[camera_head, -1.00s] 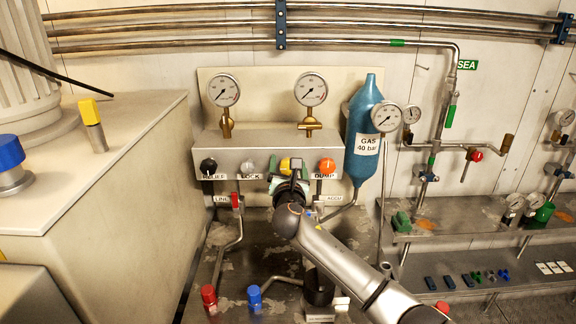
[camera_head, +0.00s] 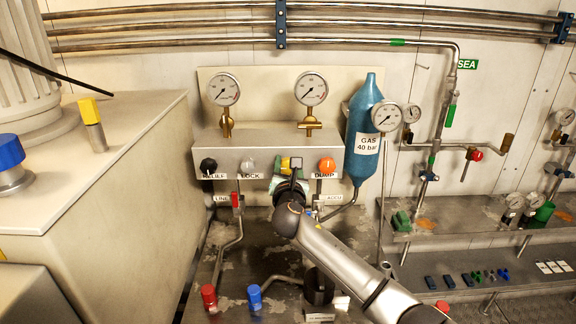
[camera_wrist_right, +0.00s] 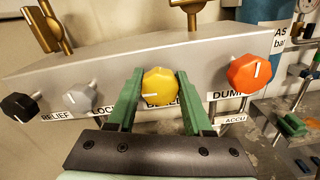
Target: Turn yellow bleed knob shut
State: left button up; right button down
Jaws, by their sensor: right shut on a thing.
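The yellow bleed knob (camera_wrist_right: 161,86) sits on the front of the grey manifold block, between the grey LOCK knob and the orange DUMP knob. In the head view the yellow knob (camera_head: 285,164) is partly hidden behind my right gripper (camera_head: 288,178). In the right wrist view my right gripper (camera_wrist_right: 160,92) has its green fingers on both sides of the yellow knob, shut on it. The white mark on the knob lies near horizontal, pointing left. The label under it is partly hidden by the fingers. My left gripper is not in view.
The grey LOCK knob (camera_wrist_right: 80,97) and black RELIEF knob (camera_wrist_right: 19,107) are to the left, the orange DUMP knob (camera_wrist_right: 249,73) close to the right. Two gauges (camera_head: 223,89) stand above the block. A blue gas bottle (camera_head: 363,130) stands right of it.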

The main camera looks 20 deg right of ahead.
jog(key=shift+f+m, duration=0.1)
jog(key=shift+m, duration=0.3)
jog(key=m+b, duration=0.1)
jog(key=m, duration=0.3)
jog(key=shift+f, duration=0.1)
jog(key=m+b, duration=0.2)
jog(key=m, duration=0.2)
jog(key=shift+f+m, duration=0.1)
jog(key=shift+m, duration=0.2)
jog(key=m+b, duration=0.2)
jog(key=m, duration=0.3)
jog(key=shift+d, duration=0.1)
jog(key=shift+m+b, duration=0.9)
jog(key=shift+m, duration=0.8)
jog(key=shift+c, duration=1.5)
grip_release()
